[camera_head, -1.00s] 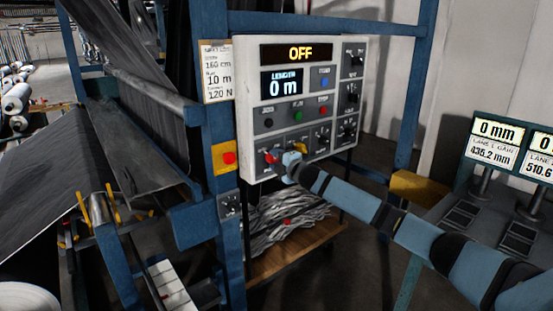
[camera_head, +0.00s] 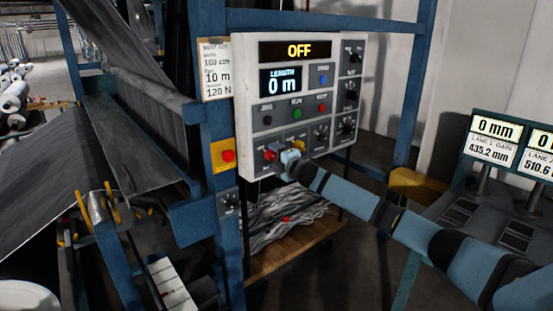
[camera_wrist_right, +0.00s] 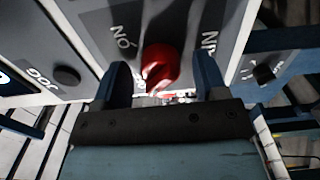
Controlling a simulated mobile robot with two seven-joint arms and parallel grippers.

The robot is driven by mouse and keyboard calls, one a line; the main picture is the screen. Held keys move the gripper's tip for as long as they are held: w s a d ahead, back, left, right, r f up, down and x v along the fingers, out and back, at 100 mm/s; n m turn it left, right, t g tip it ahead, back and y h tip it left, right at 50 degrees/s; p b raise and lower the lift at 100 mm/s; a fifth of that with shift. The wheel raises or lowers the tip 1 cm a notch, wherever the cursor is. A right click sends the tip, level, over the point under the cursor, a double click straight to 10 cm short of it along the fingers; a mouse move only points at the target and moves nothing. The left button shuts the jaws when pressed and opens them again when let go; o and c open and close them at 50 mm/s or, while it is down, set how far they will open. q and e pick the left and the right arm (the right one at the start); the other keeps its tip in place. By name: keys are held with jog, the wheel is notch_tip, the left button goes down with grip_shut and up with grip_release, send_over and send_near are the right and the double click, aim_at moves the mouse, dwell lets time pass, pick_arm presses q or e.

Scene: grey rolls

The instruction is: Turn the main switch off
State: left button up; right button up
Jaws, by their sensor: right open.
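The main switch is a red knob (camera_head: 270,154) at the lower left of the white control panel (camera_head: 240,110). My right gripper (camera_head: 281,158) is at the panel's lower edge, right up against the knob. In the right wrist view the red knob (camera_wrist_right: 160,62) stands between the two dark fingers of my open right gripper (camera_wrist_right: 161,72). Gaps show beside the knob, and the fingers do not look closed on it. The panel's top display (camera_head: 299,50) reads OFF. The fingertips are small and partly hidden in the head view. My left gripper is not in view.
A yellow box with a red button (camera_head: 228,156) is on the blue post left of the panel. Other knobs and buttons (camera_head: 297,114) sit close above and beside the red knob. A wooden shelf (camera_head: 290,255) with grey material stands below. Lane displays (camera_head: 492,142) are at right.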

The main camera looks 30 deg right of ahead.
jog(key=s+d+b, duration=0.1)
jog(key=s+b, duration=0.1)
jog(key=s, duration=1.1)
jog(key=shift+s+b, duration=0.3)
jog(key=shift+s, duration=0.1)
jog(key=s+a+f+m+g+y+p, duration=0.1)
jog(key=s+a+f+m+g+p, duration=0.15)
jog(key=s+a+f, duration=0.5)
jog(key=s+a+f+m+g+y+p, duration=0.1)
jog(key=s+a+f+m+p, duration=0.2)
jog(key=a+f, duration=0.7)
jog(key=s+a+f+m+g+p, duration=0.1)
jog(key=s+a+f+m, duration=0.2)
jog(key=s, duration=0.5)
jog(key=s+a+f+m+g+p, duration=0.1)
jog(key=s+a+f+m, duration=0.3)
jog(key=s+a, duration=0.2)
jog(key=s+a+f+m+g+p, duration=0.1)
jog(key=s+a+f+m, duration=0.2)
jog(key=s, duration=0.7)
jog(key=shift+s+a+f, duration=0.3)
jog(key=shift+a+f, duration=0.25)
jog(key=shift+a, duration=0.45)
jog(key=shift+m+g, duration=0.25)
